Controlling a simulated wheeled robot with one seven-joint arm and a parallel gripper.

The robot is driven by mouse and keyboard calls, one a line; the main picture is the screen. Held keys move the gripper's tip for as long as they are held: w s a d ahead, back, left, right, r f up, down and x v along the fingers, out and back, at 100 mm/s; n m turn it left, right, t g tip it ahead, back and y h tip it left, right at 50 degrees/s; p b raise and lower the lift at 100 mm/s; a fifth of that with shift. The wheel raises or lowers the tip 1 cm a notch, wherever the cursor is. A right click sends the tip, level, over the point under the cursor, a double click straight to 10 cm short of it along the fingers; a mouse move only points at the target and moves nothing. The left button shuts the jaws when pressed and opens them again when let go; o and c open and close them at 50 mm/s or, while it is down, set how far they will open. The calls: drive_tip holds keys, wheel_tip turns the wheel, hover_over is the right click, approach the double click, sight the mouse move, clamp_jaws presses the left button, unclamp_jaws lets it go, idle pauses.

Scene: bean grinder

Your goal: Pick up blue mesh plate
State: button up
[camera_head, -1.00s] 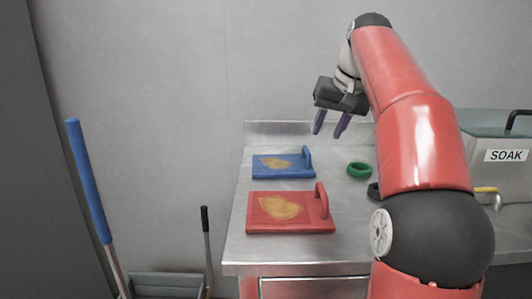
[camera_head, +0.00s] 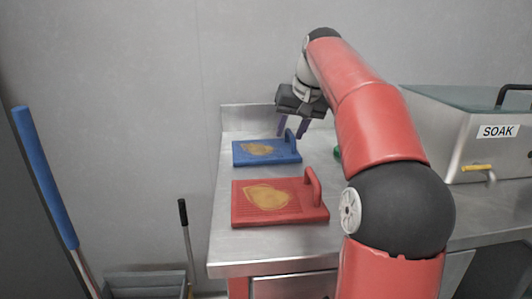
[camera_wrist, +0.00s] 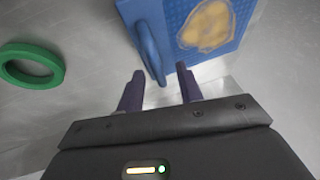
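The blue mesh plate (camera_head: 266,151) lies flat at the back left of the steel table, with a yellowish stain on its top and an upright loop handle at its right end. It also shows in the wrist view (camera_wrist: 182,12), with its handle (camera_wrist: 148,52) reaching toward my fingers. My gripper (camera_head: 292,128) hangs beside and above the handle end. In the wrist view my gripper (camera_wrist: 158,85) has its two purple fingers apart. The handle's near end lies between the fingertips in that picture; I cannot tell whether it touches them.
A similar red plate (camera_head: 245,213) lies in front of the blue one. A green ring (camera_wrist: 34,65) lies beside the handle. A grey SOAK tank (camera_head: 460,150) stands on the right. The steel table (camera_head: 240,250) is bare at its front left. Blue-handled pole (camera_head: 42,170) stands left.

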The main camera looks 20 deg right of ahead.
drive_tip(key=shift+c, duration=0.3)
clamp_jaws()
drive_tip(key=shift+r, duration=0.1)
